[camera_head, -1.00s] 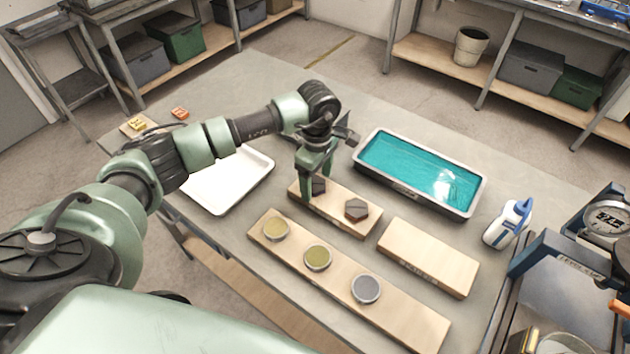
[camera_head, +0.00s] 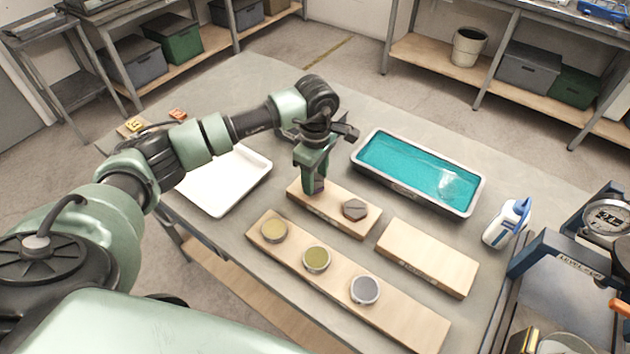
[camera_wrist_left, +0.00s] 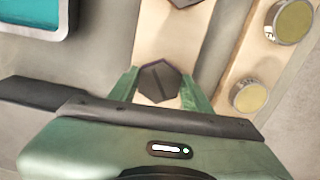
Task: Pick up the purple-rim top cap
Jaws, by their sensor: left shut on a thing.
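My left gripper (camera_head: 314,188) is shut on a dark hexagonal cap (camera_head: 320,185) at the left end of a short wooden board (camera_head: 334,207). The cap's edge looks faintly purple in the head view, and the fingers hide most of it. In the left wrist view the dark hexagonal cap (camera_wrist_left: 160,83) sits between the two green fingers (camera_wrist_left: 160,92). I cannot tell whether it is lifted off the board. A second dark hexagonal cap (camera_head: 355,210), with a brownish rim, lies on the same board to the right. My right gripper is not in view.
A long board (camera_head: 410,322) in front carries three round tins (camera_head: 316,259). A bare board (camera_head: 428,256) lies to the right. A tray of teal liquid (camera_head: 368,178) stands behind, a white tray (camera_head: 222,190) to the left. A white-and-blue bottle (camera_head: 505,225) stands at the right.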

